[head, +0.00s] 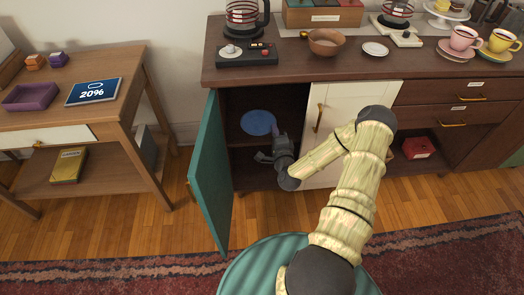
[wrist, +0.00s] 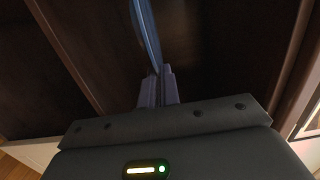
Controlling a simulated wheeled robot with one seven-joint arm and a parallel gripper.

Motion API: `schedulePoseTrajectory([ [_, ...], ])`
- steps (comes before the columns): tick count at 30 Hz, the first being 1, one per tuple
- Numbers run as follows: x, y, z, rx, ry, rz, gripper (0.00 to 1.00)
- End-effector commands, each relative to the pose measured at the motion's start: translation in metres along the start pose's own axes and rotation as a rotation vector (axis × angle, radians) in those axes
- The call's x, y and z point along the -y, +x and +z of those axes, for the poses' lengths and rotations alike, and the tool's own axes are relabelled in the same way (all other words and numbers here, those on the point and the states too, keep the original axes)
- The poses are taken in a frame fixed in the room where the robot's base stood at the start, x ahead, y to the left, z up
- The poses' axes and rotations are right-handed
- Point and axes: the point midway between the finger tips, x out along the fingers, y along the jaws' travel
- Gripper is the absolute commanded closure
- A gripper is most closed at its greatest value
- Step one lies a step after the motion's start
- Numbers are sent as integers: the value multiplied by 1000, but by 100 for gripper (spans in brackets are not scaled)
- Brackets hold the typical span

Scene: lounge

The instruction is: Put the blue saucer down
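The blue saucer (head: 258,122) is inside the dark open cabinet (head: 236,100), in the head view. My gripper (head: 274,136) reaches into the cabinet at the saucer's lower right edge. In the wrist view the saucer (wrist: 147,35) shows nearly edge-on as a thin blue strip, running up from between the fingers (wrist: 157,88). The fingers are closed on its rim. I cannot tell whether the saucer touches a cabinet surface.
A teal door (head: 211,170) stands open at the cabinet's left. A white door (head: 330,115) is shut at its right, behind my arm. The countertop above holds a wooden bowl (head: 326,43), a small white plate (head: 375,49) and cups. A side table (head: 120,110) stands left.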

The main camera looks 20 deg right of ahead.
Motion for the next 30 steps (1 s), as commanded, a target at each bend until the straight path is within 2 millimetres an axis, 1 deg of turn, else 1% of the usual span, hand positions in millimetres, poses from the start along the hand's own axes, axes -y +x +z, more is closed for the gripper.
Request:
schedulePoseTrajectory([
  [1, -16, 5, -2, -8, -3, -5, 100],
  [6, -33, 18, -8, -41, -2, -5, 100],
  [11, -46, 30, -13, -71, -1, -4, 100],
  [16, -48, 36, -16, -90, 0, -4, 100],
  [26, -46, 37, -16, -95, 1, -2, 100],
  [28, -47, 37, -16, -95, 1, -1, 100],
  [30, -53, 37, -16, -95, 2, 0, 100],
])
